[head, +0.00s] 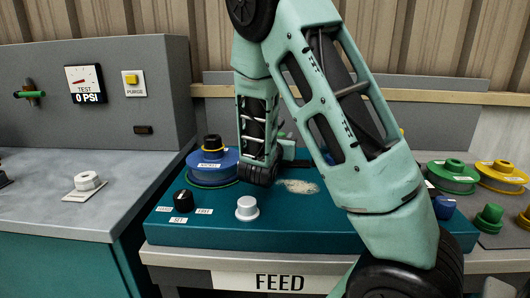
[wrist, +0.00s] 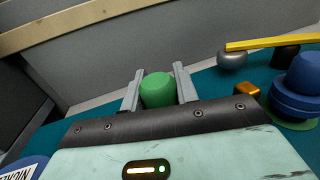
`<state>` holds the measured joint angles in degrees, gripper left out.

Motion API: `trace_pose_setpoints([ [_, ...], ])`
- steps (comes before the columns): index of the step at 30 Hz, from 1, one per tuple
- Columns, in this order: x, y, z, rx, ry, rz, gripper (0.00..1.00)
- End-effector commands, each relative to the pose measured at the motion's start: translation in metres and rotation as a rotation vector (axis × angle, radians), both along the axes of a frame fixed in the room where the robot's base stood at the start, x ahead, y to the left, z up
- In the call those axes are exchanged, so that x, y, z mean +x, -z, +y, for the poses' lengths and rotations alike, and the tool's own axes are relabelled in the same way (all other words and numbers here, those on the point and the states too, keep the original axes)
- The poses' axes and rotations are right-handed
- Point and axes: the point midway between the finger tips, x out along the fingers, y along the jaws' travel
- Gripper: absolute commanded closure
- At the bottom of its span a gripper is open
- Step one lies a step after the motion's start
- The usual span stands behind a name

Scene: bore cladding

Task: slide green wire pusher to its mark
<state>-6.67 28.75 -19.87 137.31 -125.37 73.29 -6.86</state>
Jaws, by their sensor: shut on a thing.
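The green wire pusher (wrist: 157,92) shows in the wrist view as a green rounded knob. My gripper (wrist: 159,82) is shut on it, with one grey finger on each side. In the head view my arm hides most of the gripper, and only a small bit of green (head: 281,135) shows behind it. I cannot make out the pusher's mark in either view.
The teal feed bench (head: 210,235) bears a blue spool (head: 205,175), a black knob (head: 183,201), a white button (head: 247,208) and a pale patch (head: 298,186). In the wrist view, a yellow bar (wrist: 275,43), silver ball (wrist: 232,60) and gold block (wrist: 247,92) lie right.

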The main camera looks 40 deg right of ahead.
Motion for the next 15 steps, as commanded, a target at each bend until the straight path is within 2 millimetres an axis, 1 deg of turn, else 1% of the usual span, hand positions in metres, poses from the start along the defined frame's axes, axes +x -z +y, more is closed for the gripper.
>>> trace_pose_setpoints([
  [1, -0.006, 0.001, -0.004, 0.000, 0.004, 0.001, 0.94],
  [6, -0.019, 0.001, -0.017, 0.000, 0.006, 0.000, 0.94],
  [15, -0.039, 0.001, -0.035, 0.000, 0.004, 0.000, 0.94],
])
